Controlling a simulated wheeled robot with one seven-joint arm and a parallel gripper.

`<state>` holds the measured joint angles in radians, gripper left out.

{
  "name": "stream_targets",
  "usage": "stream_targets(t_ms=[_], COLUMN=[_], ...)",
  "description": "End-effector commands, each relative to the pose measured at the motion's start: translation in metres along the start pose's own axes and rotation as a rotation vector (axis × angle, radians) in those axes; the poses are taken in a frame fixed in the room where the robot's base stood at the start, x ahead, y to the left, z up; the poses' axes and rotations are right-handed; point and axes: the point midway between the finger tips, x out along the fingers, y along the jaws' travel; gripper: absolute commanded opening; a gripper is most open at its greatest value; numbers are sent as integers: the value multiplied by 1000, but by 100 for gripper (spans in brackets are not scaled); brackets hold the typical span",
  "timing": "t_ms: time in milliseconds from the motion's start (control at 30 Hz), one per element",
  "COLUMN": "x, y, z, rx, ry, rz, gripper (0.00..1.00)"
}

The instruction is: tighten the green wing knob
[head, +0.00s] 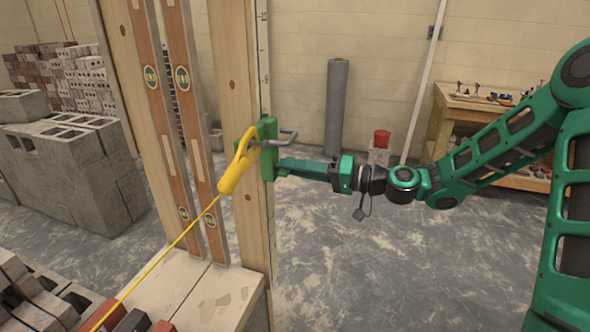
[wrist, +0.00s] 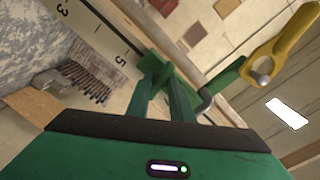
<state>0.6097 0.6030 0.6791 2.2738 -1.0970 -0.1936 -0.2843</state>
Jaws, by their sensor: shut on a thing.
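In the wrist view my gripper (wrist: 163,84) is shut on the green wing knob (wrist: 162,72), which shows only in part between the fingertips. In the head view the fingers hide the knob. The yellow holder (wrist: 279,48) also shows at the right of the wrist view.
A yellow string (head: 165,253) runs down left from the holder. Two wooden spirit levels (head: 184,100) stand left of the post (head: 236,70). Grey blocks (head: 65,165) are stacked at left, and a workbench (head: 475,110) stands behind my arm.

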Motion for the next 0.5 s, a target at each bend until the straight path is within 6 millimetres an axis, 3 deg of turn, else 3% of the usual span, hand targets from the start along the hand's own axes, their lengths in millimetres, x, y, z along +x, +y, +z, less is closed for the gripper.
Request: stream_targets(t_ms=[500], x=[0], y=[0], z=[-2], rx=[170], ry=[0], rz=[1], gripper=[0])
